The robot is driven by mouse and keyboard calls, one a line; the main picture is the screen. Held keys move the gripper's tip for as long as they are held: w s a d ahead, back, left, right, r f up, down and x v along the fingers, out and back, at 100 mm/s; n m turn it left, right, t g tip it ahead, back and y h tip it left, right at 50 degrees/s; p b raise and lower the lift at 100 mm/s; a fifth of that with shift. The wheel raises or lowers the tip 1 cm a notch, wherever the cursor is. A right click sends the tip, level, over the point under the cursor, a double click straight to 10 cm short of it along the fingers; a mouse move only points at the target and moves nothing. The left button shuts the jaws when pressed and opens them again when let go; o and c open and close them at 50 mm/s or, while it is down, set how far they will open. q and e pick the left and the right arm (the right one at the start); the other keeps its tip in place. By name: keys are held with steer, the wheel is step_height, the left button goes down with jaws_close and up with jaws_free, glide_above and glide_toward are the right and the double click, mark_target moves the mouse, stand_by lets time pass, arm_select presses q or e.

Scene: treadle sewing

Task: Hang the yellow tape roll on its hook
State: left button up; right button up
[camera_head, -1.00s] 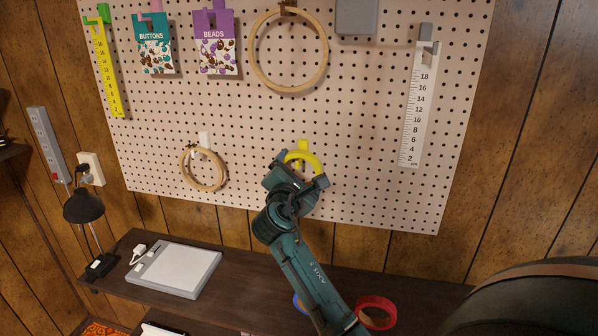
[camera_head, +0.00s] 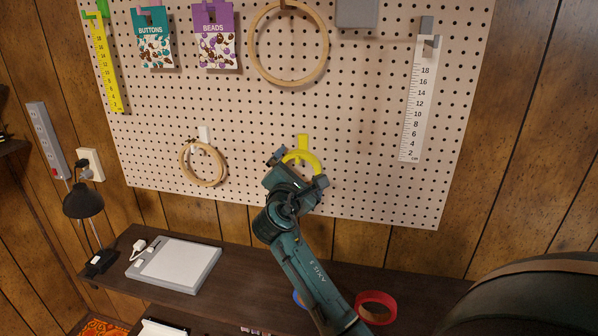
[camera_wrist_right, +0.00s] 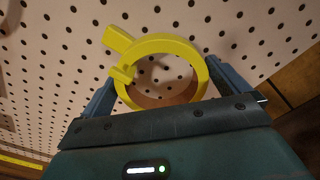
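The yellow tape roll (camera_head: 303,158) is a ring at the lower middle of the pegboard. Its yellow hook (camera_head: 303,141) is just above it. In the right wrist view the roll (camera_wrist_right: 194,62) passes between the hook's plate (camera_wrist_right: 119,38) and its short prong (camera_wrist_right: 122,75), so it appears to hang on the hook. My right gripper (camera_head: 298,169) is open, with one finger on either side of the roll; in the right wrist view the fingers (camera_wrist_right: 163,84) stand close outside its rim. My left gripper is not in view.
A wooden hoop (camera_head: 202,164) hangs to the left and a larger hoop (camera_head: 288,45) above. A white ruler (camera_head: 419,105) hangs at right. A dark shelf (camera_head: 237,262) below holds a white tablet (camera_head: 174,265) and a red tape roll (camera_head: 376,308).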

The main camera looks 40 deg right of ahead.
steer(key=b+v, duration=0.2)
steer(key=v, duration=1.1)
steer(key=shift+s, duration=0.1)
stand_by(0.6)
steer(key=s+a+f+m+y, duration=0.1)
steer(key=s+a+f+y, duration=0.2)
steer(key=f, duration=0.4)
steer(key=a+f+m+y, duration=0.2)
steer(key=a+f+y, duration=0.15)
steer(key=f, duration=0.45)
steer(key=s+a+f+m+y, duration=0.1)
steer(key=s+a+f+y, duration=0.1)
steer(key=f+y, duration=0.35)
steer(key=s+a+f+m+y, duration=0.2)
steer(key=s+a+f+m, duration=0.1)
steer(key=s+f+m, duration=0.2)
steer(key=s+a+f+m+g+y, duration=0.1)
steer(key=s+a+f+m+y, duration=0.1)
steer(key=s+f+m, duration=0.4)
steer(key=s+a+f, duration=0.1)
steer(key=s, duration=0.2)
steer(key=shift+s+f+g+y, duration=0.2)
steer(key=shift+f+g+y, duration=0.1)
steer(key=shift+f, duration=0.1)
